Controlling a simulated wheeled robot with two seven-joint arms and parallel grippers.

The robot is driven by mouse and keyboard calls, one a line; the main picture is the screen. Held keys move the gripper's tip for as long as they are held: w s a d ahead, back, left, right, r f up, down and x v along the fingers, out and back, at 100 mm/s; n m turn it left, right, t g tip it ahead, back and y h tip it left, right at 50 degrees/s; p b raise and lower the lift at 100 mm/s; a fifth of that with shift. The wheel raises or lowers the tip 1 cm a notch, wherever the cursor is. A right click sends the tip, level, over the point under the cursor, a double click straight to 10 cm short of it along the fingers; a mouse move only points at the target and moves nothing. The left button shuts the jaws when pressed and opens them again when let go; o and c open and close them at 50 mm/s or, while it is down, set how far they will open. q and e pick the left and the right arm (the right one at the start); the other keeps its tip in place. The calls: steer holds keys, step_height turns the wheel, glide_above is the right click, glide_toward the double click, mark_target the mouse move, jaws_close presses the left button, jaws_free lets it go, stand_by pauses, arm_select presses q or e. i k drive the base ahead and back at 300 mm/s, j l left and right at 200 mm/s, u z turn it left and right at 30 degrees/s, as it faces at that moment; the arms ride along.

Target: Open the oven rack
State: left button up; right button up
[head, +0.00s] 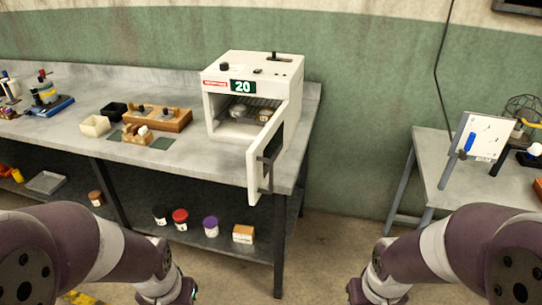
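A white oven (252,89) stands on the grey workbench with a green "20" display on its front. Its door (275,157) is swung open toward me, with a dark handle (267,173) on its outer face. Inside, a rack (254,101) shows dimly, with a silvery round item (238,111) and a brownish one (265,115) in the chamber. How far the rack sits in is hard to tell. My left and right arms come in at the bottom corners, well below and in front of the oven. Neither gripper's fingers can be made out.
A second table (455,165) with a whiteboard (479,137) is at right. Floor between the tables looks clear.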

mark_target(241, 120)
steer(key=i+j, duration=0.15)
steer(key=i, duration=0.45)
steer(key=i+j+u, duration=0.1)
steer(key=i, duration=0.5)
